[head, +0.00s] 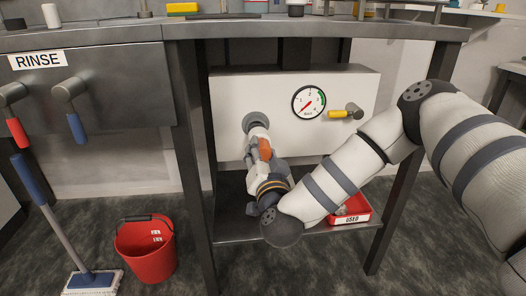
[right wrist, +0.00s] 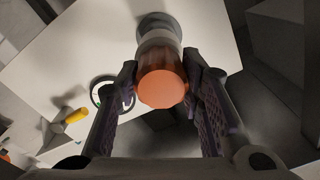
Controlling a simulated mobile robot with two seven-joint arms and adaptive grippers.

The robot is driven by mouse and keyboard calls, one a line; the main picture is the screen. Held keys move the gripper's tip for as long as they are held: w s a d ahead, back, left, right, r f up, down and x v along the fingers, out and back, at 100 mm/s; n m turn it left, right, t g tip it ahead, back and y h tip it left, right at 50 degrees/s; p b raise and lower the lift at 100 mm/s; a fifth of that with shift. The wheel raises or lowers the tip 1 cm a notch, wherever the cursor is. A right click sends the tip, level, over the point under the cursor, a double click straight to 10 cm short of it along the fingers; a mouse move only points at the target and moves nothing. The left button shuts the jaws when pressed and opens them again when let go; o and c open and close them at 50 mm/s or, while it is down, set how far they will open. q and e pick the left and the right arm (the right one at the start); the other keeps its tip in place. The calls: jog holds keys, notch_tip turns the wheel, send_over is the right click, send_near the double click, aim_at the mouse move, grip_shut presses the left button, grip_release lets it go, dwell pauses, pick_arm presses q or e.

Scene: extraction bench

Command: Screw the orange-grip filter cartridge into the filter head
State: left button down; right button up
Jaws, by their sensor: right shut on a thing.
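The filter cartridge with its orange grip (head: 265,149) is held in front of the white panel under the bench. My right gripper (head: 260,152) is shut on it. In the right wrist view the round orange end (right wrist: 161,90) sits between the two dark fingers of my right gripper (right wrist: 160,80). The grey round filter head (head: 255,120) is on the panel's front and also shows in the right wrist view (right wrist: 155,22). The cartridge's far end lines up with the filter head and appears to meet it; I cannot tell whether the threads are engaged. My left gripper is out of view.
A pressure gauge (head: 308,102) and a yellow-handled valve (head: 342,114) are on the panel to the right. A red tray marked USED (head: 352,211) is on the lower shelf (head: 235,219). A bench leg (head: 190,175) stands left, with a red bucket (head: 146,251) beyond.

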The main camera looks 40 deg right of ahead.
jog(key=shift+r, duration=0.1)
dwell(0.4)
jog(key=shift+p, duration=0.3)
dwell(0.4)
jog(key=shift+p, duration=0.35)
jog(key=shift+x, duration=1.8)
